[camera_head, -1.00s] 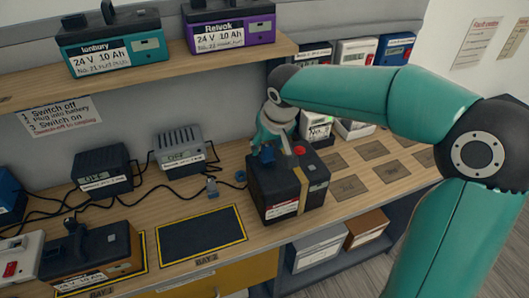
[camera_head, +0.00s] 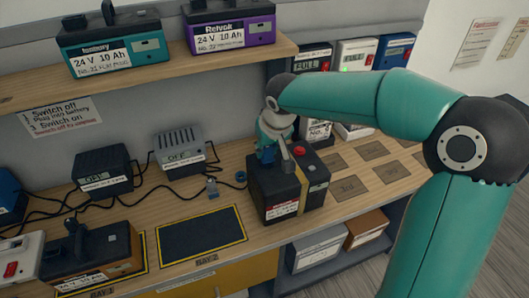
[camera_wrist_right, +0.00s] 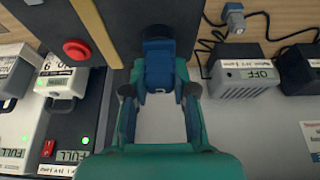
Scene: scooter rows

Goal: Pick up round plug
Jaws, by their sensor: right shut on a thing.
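My right gripper (camera_head: 272,148) points down at the top of a dark battery (camera_head: 297,190) with a tan strap and a red button. I cannot tell whether the plug is still seated there. A small blue round piece (camera_head: 240,176) lies on the bench left of the battery. My left gripper is not in view.
A shelf (camera_head: 150,76) with batteries hangs above. Marked bench squares (camera_head: 348,187) at right are clear.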

